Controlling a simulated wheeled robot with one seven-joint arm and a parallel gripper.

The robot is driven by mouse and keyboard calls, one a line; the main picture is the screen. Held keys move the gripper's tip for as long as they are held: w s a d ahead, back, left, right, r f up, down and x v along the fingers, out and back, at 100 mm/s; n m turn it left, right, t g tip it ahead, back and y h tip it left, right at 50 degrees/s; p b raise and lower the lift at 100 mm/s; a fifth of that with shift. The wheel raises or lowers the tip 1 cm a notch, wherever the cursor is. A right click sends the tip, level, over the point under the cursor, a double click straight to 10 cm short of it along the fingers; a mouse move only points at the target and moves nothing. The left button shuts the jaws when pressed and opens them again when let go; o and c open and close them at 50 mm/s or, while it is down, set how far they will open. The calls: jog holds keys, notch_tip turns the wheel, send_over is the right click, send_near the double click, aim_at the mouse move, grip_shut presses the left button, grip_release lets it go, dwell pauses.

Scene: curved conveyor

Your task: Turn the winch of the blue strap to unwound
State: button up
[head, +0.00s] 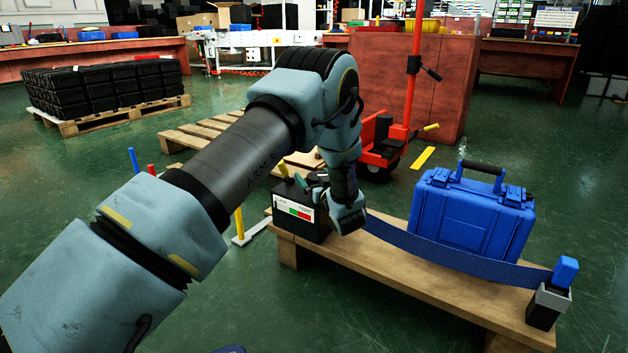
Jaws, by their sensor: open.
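The blue strap (455,262) runs from behind my wrist, along the front of a blue case, to a blue-topped buckle post (552,294) at the right. My gripper (318,186) is beside the top of the winch, on its right. It is open; its fingers are mostly hidden, and I cannot tell whether they touch the lever.
A red pallet jack (388,140) stands behind. Another pallet (200,133) lies behind my arm, and stacked black crates (105,88) are at the back left. Green floor is free at the front and right.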

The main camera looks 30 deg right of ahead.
jog(key=c, duration=1.2)
jog(key=shift+c, duration=0.2)
jog(key=shift+y, duration=0.3)
jog(key=n+y, duration=0.1)
jog(key=y, duration=0.1)
jog(key=n+y+p, duration=0.1)
jog(key=shift+a+n+y, duration=0.3)
jog(key=shift+n+y, duration=0.1)
jog(key=n+y, duration=0.2)
jog(key=y, duration=0.1)
jog(key=shift+s+a+g+y, duration=0.1)
jog(key=shift+a+g+y, duration=0.2)
jog(key=shift+a+g, duration=0.1)
jog(key=n+y, duration=0.1)
jog(key=n+g+y, duration=0.1)
jog(key=n+g+y+b, duration=0.1)
jog(key=y, duration=0.1)
jog(key=shift+s+a+f, duration=0.2)
jog(key=shift+a, duration=0.1)
jog(key=shift+s+a+r+n+g+y+b, duration=0.15)
jog(key=shift+n+g+y+b, duration=0.35)
jog(key=shift+n+y, duration=0.25)
